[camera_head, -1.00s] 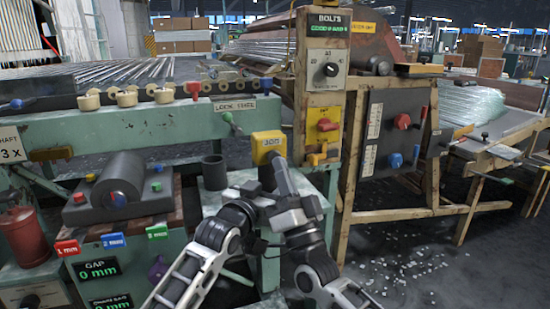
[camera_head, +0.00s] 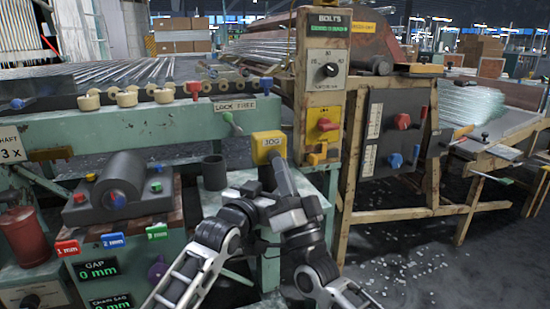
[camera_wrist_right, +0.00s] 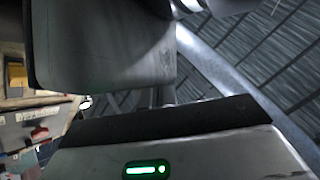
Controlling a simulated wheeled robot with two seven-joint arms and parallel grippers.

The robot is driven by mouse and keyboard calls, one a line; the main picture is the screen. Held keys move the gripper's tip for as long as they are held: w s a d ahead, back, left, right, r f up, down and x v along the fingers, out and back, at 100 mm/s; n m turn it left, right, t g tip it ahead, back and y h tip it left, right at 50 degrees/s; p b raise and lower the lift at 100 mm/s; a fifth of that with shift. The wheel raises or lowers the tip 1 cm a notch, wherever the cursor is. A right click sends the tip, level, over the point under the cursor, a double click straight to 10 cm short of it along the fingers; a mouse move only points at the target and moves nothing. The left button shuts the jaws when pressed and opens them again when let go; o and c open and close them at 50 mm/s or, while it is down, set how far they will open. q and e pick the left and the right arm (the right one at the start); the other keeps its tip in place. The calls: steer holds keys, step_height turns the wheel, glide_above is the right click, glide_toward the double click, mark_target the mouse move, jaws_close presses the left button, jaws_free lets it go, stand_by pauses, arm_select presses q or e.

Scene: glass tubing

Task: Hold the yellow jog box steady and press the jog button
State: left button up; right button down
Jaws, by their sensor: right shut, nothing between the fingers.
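The jog button cannot be made out separately. The right wrist view shows mainly my own gripper body, not the box.
A dark cylindrical cup (camera_head: 214,172) stands left of the box on the green ledge. A post with a dial and red switch (camera_head: 327,125) rises close on the right. A dark roller block (camera_head: 122,185) is at the left. Floor at the lower right is open, with scattered bits.

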steer(key=shift+w, duration=0.15)
stand_by(0.3)
steer(key=shift+w+a, duration=0.15)
steer(key=shift+w, duration=0.1)
steer(key=shift+w+a, duration=0.15)
steer(key=shift+w, duration=0.3)
stand_by(0.6)
stand_by(0.3)
steer(key=shift+s+d, duration=0.25)
steer(key=shift+s, duration=0.6)
steer(key=s, duration=0.1)
steer(key=s+d, duration=0.1)
steer(key=s, duration=0.2)
steer(key=shift+s+d, duration=0.3)
steer(key=shift+s, duration=0.05)
stand_by(1.5)
